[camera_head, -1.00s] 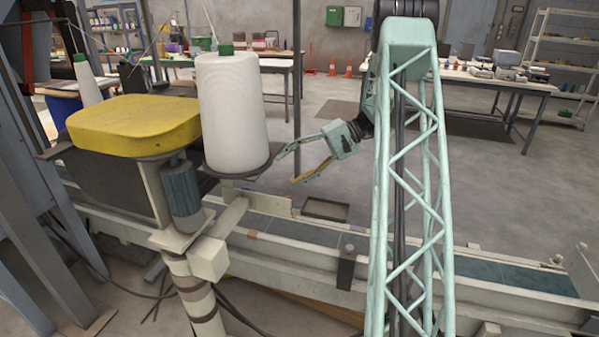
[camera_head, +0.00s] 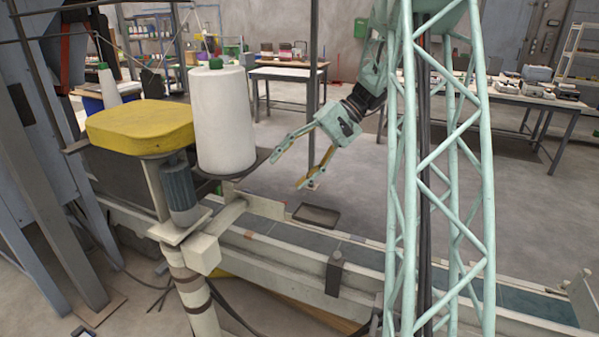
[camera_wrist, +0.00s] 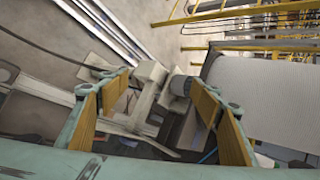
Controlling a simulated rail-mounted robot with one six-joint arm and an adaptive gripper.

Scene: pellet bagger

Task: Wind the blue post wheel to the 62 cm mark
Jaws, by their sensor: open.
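My gripper (camera_head: 286,173) is open and empty in the head view, to the right of the white thread cone (camera_head: 223,120) and above the conveyor. It is apart from the cone. In the wrist view my gripper (camera_wrist: 158,85) also shows open, with nothing between its tan-padded fingers. A pale post (camera_head: 198,310) with brown bands stands left of centre and carries the yellow sewing head (camera_head: 140,127) and a blue-grey motor (camera_head: 181,188). I cannot make out the blue post wheel or a centimetre scale in either view. A small dark blue piece (camera_head: 84,333) at the bottom left edge is too cut off to identify.
The conveyor (camera_head: 350,253) runs across below my gripper, with a raised guide plate (camera_head: 260,206) and a dark bracket (camera_head: 334,272). A dark tray (camera_head: 317,215) lies beyond it. Grey frame legs stand at left. Open floor lies behind.

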